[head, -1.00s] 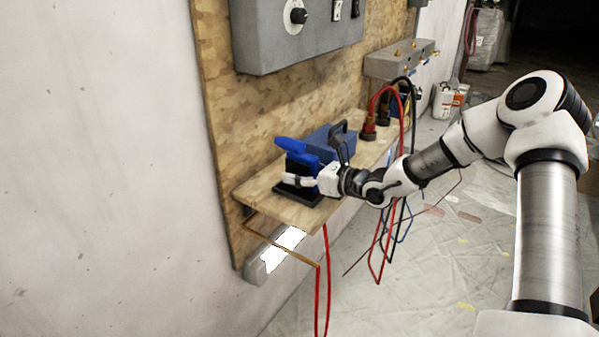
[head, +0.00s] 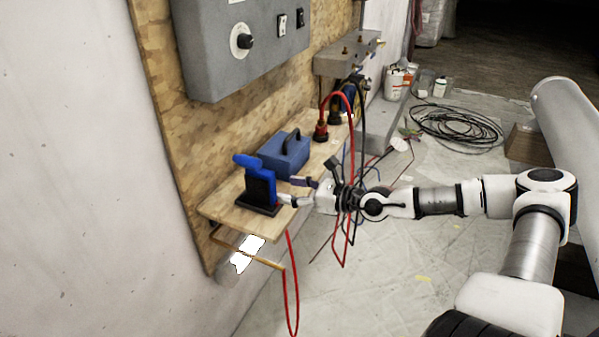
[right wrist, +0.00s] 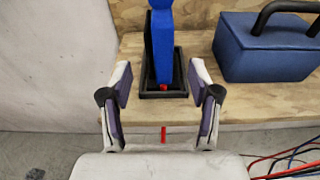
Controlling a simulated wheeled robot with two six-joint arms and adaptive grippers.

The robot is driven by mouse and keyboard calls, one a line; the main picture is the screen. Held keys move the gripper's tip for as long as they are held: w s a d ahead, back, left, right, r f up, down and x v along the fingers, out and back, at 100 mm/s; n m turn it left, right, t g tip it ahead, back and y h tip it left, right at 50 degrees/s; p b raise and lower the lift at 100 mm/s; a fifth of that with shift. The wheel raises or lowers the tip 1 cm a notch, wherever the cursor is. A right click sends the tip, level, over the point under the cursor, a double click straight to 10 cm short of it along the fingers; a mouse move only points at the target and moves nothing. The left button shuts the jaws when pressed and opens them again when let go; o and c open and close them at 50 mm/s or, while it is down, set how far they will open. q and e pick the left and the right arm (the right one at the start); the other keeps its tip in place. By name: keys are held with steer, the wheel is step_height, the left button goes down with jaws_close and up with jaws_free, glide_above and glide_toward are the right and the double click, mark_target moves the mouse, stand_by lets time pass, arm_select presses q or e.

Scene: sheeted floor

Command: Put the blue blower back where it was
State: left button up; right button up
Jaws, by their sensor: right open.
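The blue blower (head: 247,163) stands upright in a black holder (head: 271,209) near the close end of the wooden shelf. My right gripper (head: 294,190) is open and empty, just off the shelf's front edge and facing the blower. In the right wrist view its two fingers (right wrist: 161,80) are spread to either side, with the blower between and beyond them, apart from both. My left gripper is not in view.
A blue box with a black handle (head: 284,153) sits beside the holder on the shelf (head: 228,205). Red and dark cables (head: 347,240) hang close to my right wrist. A grey control box (head: 215,60) is on the board above. The sheeted floor in front is mostly clear.

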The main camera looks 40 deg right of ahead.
steer(key=s+a+f+n+g+h+p, duration=0.2)
steer(key=s+a+f+n+g+h, duration=0.15)
steer(key=s+f+n+g, duration=0.5)
steer(key=s+a+f+n+g+h+p, duration=0.15)
steer(key=s+a+f+n+g, duration=0.25)
steer(key=s+f+n+g, duration=0.45)
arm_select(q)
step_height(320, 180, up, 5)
arm_select(e)
steer(key=s+a+f+n+t+h, duration=0.1)
steer(key=s+a+f+n+t, duration=0.1)
steer(key=s+a+n, duration=0.8)
steer(key=s+f+n, duration=0.1)
steer(key=n, duration=0.3)
steer(key=shift+a+f, duration=0.2)
steer(key=shift+f, duration=0.2)
